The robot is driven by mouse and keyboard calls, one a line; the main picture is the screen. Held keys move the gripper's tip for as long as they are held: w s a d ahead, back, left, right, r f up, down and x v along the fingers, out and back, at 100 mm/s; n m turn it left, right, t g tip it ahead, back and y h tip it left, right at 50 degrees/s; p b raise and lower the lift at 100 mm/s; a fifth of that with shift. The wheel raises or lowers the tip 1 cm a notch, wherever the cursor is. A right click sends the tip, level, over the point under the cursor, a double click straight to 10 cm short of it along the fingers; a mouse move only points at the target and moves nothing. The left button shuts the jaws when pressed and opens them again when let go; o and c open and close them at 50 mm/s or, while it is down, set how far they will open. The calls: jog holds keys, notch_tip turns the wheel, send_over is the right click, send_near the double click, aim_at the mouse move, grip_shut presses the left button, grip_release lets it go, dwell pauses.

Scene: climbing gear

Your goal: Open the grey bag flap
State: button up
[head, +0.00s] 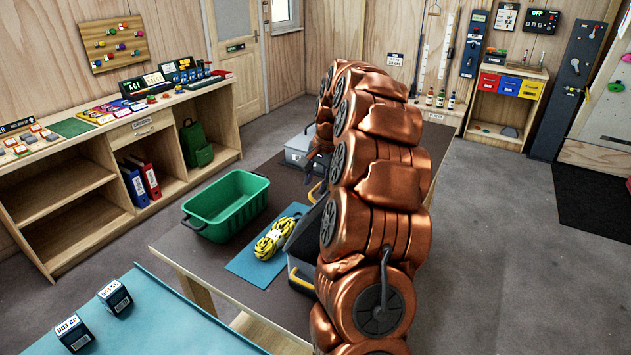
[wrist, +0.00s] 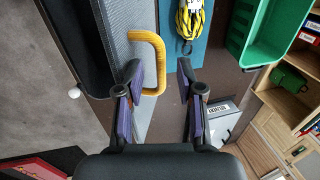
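The grey bag (head: 303,232) stands on the dark table, mostly hidden behind my arm in the head view. In the wrist view its grey woven flap (wrist: 130,22) runs down the left of centre and carries a yellow loop handle (wrist: 157,62). A dark area lies left of the flap. My gripper (wrist: 160,76) is open, its two fingers apart. The left finger overlaps the handle's loop, and the right finger is to the right of the handle. I cannot tell whether they touch. In the head view my gripper is largely hidden by my arm.
A yellow rope (head: 272,240) lies on a blue mat (head: 248,262) beside the bag. A green crate (head: 228,200) stands left of it. A grey labelled box (wrist: 222,122) is at the table's far end. A blue-green table (head: 165,320) with two small boxes is at near left.

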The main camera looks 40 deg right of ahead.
jog(key=shift+w+f, duration=0.15)
jog(key=shift+f, duration=0.5)
grip_shut()
dwell(0.4)
